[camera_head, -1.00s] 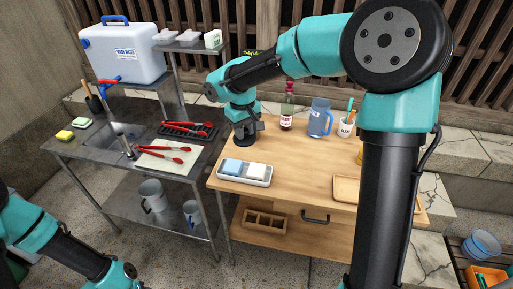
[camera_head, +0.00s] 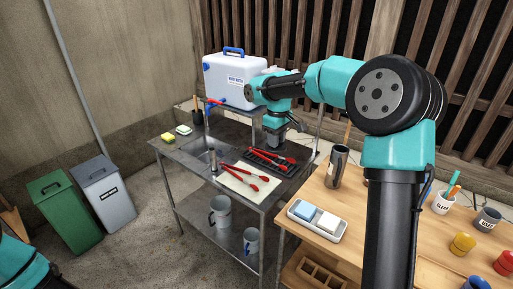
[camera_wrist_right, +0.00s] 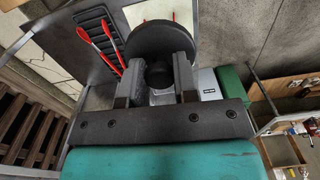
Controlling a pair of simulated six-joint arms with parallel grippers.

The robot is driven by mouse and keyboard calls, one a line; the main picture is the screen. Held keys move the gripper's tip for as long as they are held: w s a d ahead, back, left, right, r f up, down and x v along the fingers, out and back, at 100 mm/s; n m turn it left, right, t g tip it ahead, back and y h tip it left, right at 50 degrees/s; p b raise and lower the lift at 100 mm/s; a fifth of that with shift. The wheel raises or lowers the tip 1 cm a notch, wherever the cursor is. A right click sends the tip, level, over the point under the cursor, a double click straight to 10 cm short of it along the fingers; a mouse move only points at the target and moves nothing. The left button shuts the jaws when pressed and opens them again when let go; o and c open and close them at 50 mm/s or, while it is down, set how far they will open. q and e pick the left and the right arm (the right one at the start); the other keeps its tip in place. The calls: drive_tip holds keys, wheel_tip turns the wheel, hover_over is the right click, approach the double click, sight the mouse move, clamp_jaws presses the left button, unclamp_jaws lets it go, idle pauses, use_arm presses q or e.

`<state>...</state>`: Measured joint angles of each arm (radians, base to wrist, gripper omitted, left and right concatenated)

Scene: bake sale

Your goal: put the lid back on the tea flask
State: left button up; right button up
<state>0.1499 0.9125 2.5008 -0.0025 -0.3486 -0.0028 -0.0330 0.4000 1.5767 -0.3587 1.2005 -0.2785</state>
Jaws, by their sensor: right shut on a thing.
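My right gripper (camera_head: 277,128) is over the metal sink table, near the black rack. In the right wrist view, the gripper (camera_wrist_right: 158,76) is shut on a dark round lid (camera_wrist_right: 162,37), holding it by its knob. The lid's wide disc lies beyond the fingertips. In the head view the lid is small and partly hidden by the gripper. The grey metal flask (camera_head: 336,168) stands upright on the wooden table, right of the gripper and apart from it. Its top looks open and dark. My left gripper is out of view; only part of that arm shows at bottom left.
Red tongs lie on a black rack (camera_head: 280,166) and a pale cloth (camera_head: 239,185). A tray (camera_head: 331,235) with a blue and a white block sits in front of the flask. A white cooler (camera_head: 222,82) stands behind on a shelf. Mugs and pots stand right.

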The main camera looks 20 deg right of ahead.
drive_tip(key=s+d+r+n, duration=0.1)
drive_tip(key=d+n, duration=0.3)
drive_tip(key=d, duration=0.9)
drive_tip(key=s+d+n, duration=0.3)
drive_tip(key=d+n, duration=0.1)
drive_tip(key=d, duration=0.9)
drive_tip(key=shift+s+d+r+n, duration=0.2)
drive_tip(key=shift+d+r+n, duration=0.1)
drive_tip(key=shift+r, duration=0.1)
drive_tip(key=shift+f, duration=0.1)
wheel_tip(320, 180, down, 6)
drive_tip(key=shift+f, duration=0.25)
idle(1.2)
drive_tip(key=o, duration=1.5)
drive_tip(key=shift+c, duration=0.2)
drive_tip(key=shift+r, duration=0.1)
